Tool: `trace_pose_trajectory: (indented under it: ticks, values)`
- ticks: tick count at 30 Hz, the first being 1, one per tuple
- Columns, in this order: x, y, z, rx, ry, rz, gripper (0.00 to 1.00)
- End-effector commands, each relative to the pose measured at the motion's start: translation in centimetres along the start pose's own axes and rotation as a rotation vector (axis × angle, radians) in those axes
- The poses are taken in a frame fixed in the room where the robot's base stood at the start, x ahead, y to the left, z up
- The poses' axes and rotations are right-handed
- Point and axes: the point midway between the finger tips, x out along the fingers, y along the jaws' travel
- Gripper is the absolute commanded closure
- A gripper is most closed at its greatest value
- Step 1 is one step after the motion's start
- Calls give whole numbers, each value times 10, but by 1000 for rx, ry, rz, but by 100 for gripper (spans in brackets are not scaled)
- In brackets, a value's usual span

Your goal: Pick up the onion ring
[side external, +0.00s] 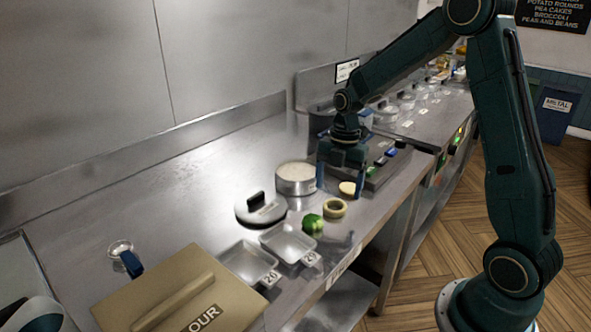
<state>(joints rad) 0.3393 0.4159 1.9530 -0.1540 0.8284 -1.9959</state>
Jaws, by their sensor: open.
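The ring itself is outside the fingers and in full view.
A green broccoli piece (313,223) lies close to the ring's left. A metal pot (295,179), a dark-handled lid (260,208) and two metal trays (287,243) stand nearby. A flour box (180,292) is at the front left. The counter's back left is clear.

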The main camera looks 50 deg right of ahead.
Motion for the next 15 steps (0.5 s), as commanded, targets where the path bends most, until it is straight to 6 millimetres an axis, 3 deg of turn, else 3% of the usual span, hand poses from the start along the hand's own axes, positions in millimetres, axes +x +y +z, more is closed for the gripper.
trace_pose_trajectory:
  ticks: [9,15]
  values:
    - [35,0,-3,1,2,-4,19]
    - [47,0,-3,1,0,-1,19]
